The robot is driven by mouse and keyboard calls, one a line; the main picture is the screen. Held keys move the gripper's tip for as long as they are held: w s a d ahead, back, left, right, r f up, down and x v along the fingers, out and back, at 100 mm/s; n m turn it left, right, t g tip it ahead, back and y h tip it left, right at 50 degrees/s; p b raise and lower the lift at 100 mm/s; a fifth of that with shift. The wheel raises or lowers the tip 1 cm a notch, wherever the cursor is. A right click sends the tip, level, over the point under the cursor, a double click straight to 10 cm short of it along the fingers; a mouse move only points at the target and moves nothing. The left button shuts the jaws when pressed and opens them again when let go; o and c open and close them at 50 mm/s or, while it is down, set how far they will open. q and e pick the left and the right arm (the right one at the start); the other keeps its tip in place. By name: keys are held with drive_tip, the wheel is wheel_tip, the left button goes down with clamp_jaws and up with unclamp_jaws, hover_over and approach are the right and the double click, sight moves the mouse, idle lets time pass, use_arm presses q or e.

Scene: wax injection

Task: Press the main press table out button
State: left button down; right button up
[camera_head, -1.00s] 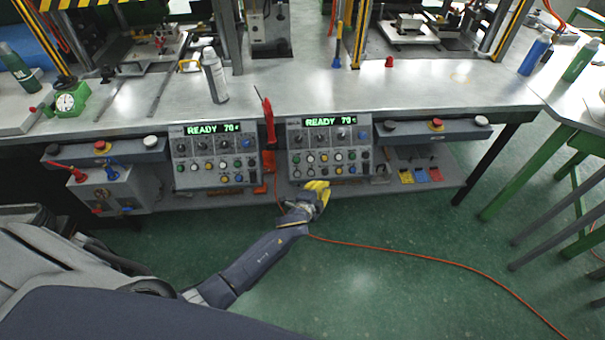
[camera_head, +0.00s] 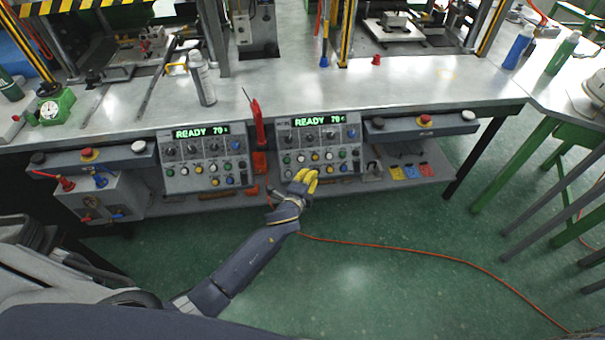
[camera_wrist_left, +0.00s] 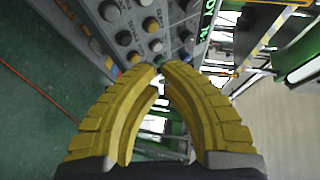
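The right-hand control panel (camera_head: 283,134) has a green display reading READY 70, a row of dark knobs and rows of coloured buttons. It also shows close up in the left wrist view (camera_wrist_left: 172,12), where several knobs and buttons are visible but their labels are too small to read surely. I cannot tell which is the main press table out button. My left gripper (camera_head: 306,174) has yellow fingers and is at the panel's lower edge. In the left wrist view its fingertips (camera_wrist_left: 161,66) meet, with nothing between them. Contact with a button cannot be told. My right gripper is not visible.
A similar panel (camera_head: 181,146) stands to the left, with a red-handled tool (camera_head: 258,123) between them. A bench (camera_head: 300,88) is above. Button bars (camera_head: 392,128) flank the panels. An orange cable (camera_head: 400,248) lies on the green floor, which is otherwise open here.

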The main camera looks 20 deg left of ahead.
use_arm(q)
drive_tip(key=w+a+f, duration=0.2)
drive_tip(key=w+f, duration=0.3)
drive_tip(key=shift+w+a, duration=0.3)
drive_tip(key=shift+w, duration=0.05)
drive_tip(key=shift+f, duration=0.1)
drive_tip(key=c, duration=2.1)
unclamp_jaws()
clamp_jaws()
